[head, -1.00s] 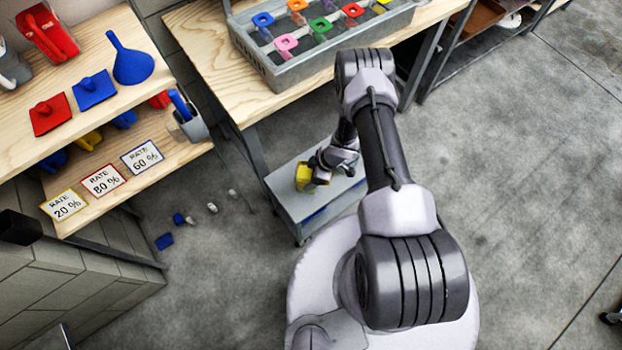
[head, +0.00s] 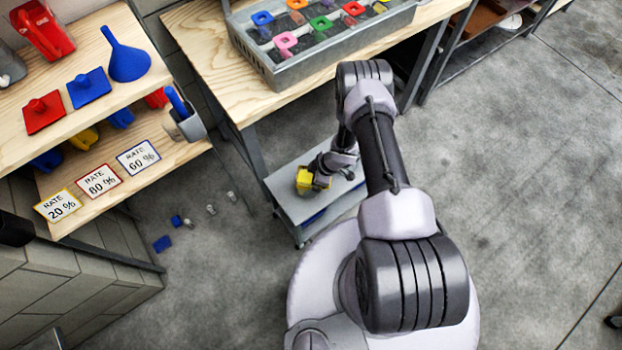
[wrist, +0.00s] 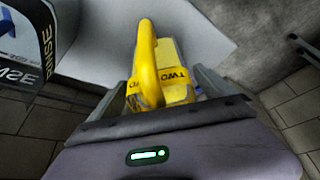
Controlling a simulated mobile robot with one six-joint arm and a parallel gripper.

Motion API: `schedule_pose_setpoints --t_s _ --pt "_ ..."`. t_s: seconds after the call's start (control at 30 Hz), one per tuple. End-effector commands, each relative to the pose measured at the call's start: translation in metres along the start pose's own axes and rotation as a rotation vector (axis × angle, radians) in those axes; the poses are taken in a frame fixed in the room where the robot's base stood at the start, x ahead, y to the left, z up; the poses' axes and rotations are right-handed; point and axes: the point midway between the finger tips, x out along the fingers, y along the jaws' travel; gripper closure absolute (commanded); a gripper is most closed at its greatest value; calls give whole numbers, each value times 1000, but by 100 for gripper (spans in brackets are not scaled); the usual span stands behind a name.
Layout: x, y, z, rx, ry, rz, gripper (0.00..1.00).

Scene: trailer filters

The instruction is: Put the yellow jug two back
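The yellow jug (head: 304,180) shows at my gripper (head: 318,176), over the small grey trolley (head: 283,199) under the workbench. In the wrist view the jug (wrist: 173,76) has its loop handle toward the camera and the word TWO on it. My gripper's fingers (wrist: 168,88) stand on either side of the jug, close to its sides. Whether they press on it is not clear. The jug's lower part is hidden by my gripper, so I cannot tell whether it rests on the trolley.
A wooden shelf (head: 95,129) with rate cards and red and blue tools stands at the left. A workbench (head: 215,60) carries a grey crate (head: 345,52) of coloured handles. Small items, one a blue piece (head: 162,244), lie on the floor. The floor at the right is clear.

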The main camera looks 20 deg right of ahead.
Motion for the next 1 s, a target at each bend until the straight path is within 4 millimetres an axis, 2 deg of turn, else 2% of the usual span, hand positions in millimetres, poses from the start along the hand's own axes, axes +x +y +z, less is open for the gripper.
schedule_pose_setpoints --t_s 0.27,0.37,0.6,0.7,0.83,0.87,0.93,0.97,1.0 --pt "-4 0 -2 0 0 0 7" --pt "-23 1 -2 3 0 1 7" --pt "-93 1 -3 3 0 2 7" --pt "-111 1 -2 1 0 0 7" --pt "-126 4 -3 4 -4 9 7" --pt "-132 11 -5 10 -12 23 7" --pt "-162 40 -15 47 -50 93 7" --pt "-183 58 -22 75 -73 139 7" --pt "-218 82 -33 126 -106 211 7"
